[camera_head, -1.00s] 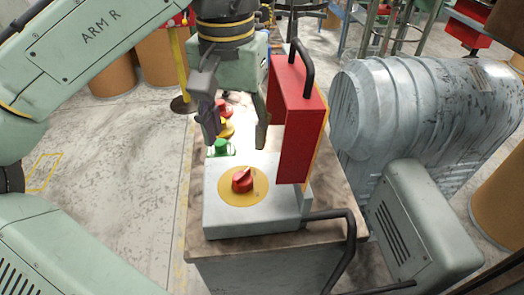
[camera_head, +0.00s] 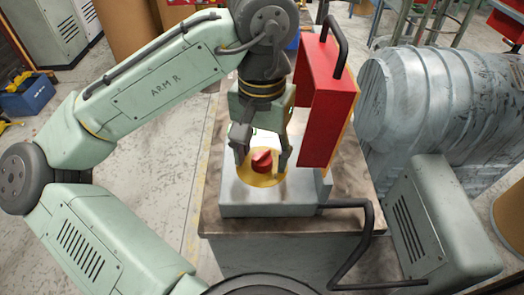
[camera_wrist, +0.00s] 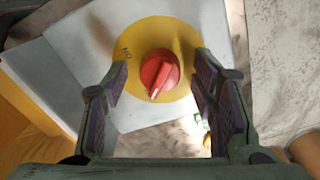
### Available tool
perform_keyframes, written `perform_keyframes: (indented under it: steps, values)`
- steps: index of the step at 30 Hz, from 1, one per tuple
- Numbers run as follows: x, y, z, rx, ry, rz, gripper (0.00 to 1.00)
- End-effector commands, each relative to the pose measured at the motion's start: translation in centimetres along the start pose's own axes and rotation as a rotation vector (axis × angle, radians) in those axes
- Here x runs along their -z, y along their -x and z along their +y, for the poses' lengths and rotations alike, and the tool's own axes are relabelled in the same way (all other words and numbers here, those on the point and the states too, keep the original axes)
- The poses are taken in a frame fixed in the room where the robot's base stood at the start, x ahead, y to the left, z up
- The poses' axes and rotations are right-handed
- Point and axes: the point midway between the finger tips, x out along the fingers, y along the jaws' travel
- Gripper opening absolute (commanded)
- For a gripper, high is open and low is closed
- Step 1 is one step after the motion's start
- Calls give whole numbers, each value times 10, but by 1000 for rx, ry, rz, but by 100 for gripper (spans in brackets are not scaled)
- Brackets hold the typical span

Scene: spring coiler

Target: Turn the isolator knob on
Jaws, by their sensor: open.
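The red isolator knob (camera_head: 262,160) sits on a yellow disc (camera_head: 264,179) on top of a pale grey box (camera_head: 240,205). In the wrist view the knob (camera_wrist: 159,73) shows a raised grip bar with a pale pointer mark towards the lower left. Lettering that seems to read "NO" or "ON" is on the disc's left side. My gripper (camera_head: 262,163) points down over the disc, its fingers open on either side of the knob. In the wrist view the fingers (camera_wrist: 160,78) stand apart from the knob with gaps on both sides.
A red panel with a black handle (camera_head: 327,100) stands upright close to the right of my gripper. A dark bent handle (camera_head: 368,230) sticks out at the bench's front right. A large ribbed grey metal housing (camera_head: 430,105) lies further right.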

Motion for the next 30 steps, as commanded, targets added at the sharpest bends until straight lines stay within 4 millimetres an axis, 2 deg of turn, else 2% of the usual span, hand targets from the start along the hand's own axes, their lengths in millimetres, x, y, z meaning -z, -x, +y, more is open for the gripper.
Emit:
perform_keyframes:
  steps: [7, 27, 30]
  values:
    - [0, 0, 0, 0, 0, 0, 52]
    - [0, 0, 0, 1, 0, 1, 7]
    - [0, 0, 0, 1, 0, 1, 4]
